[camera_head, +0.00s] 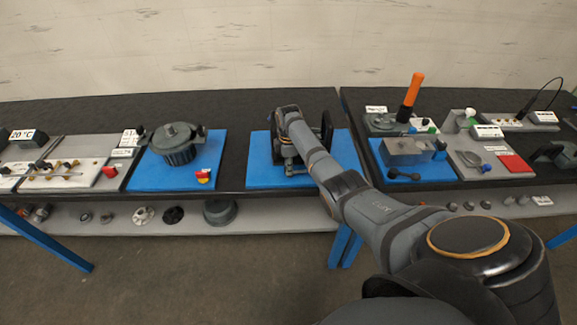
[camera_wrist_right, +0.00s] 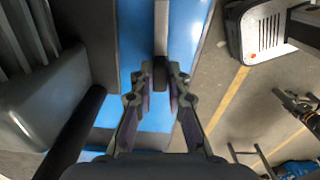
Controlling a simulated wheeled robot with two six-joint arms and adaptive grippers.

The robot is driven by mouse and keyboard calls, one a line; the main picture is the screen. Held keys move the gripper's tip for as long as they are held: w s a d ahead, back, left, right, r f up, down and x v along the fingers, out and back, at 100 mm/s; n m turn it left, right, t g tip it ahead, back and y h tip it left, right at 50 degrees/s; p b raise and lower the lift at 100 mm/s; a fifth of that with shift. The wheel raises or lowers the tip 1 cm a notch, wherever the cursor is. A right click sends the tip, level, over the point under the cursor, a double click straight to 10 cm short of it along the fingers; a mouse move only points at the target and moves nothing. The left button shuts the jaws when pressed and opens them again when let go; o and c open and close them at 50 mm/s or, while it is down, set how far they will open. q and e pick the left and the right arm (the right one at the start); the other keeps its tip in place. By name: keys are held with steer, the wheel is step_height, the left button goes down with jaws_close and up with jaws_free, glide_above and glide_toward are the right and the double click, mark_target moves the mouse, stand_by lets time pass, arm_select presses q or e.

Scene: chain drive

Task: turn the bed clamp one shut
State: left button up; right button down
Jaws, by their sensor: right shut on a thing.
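My right gripper (camera_wrist_right: 160,78) is shut on a narrow dark piece at the end of a light grey bar (camera_wrist_right: 161,28), which appears to be the clamp's handle. The bar runs up the wrist view from between the fingertips, over the blue mat. In the head view my wrist and forearm cover much of the machine, and the gripped part is hard to make out. How far the clamp is turned cannot be told. My left gripper is not in view.
Left of the machine, a grey round housing (camera_head: 178,150) stands on another blue mat (camera_head: 150,178). To the right are a grey block with a black-knobbed lever (camera_head: 404,175) and an upright orange handle (camera_head: 411,92). A lower shelf (camera_head: 262,218) holds several parts.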

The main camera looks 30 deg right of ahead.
steer(key=n+p, duration=0.1)
steer(key=n, duration=0.2)
steer(key=shift+r, duration=0.1)
steer(key=n+p, duration=0.1)
steer(key=n, duration=0.4)
steer(key=shift+s, duration=0.15)
steer(key=n+p, duration=0.1)
steer(key=n, duration=0.3)
steer(key=shift+s, duration=0.1)
steer(key=n, duration=0.4)
steer(key=shift+d, duration=0.1)
steer(key=shift+n, duration=0.4)
steer(key=c, duration=1.3)
jaws_free()
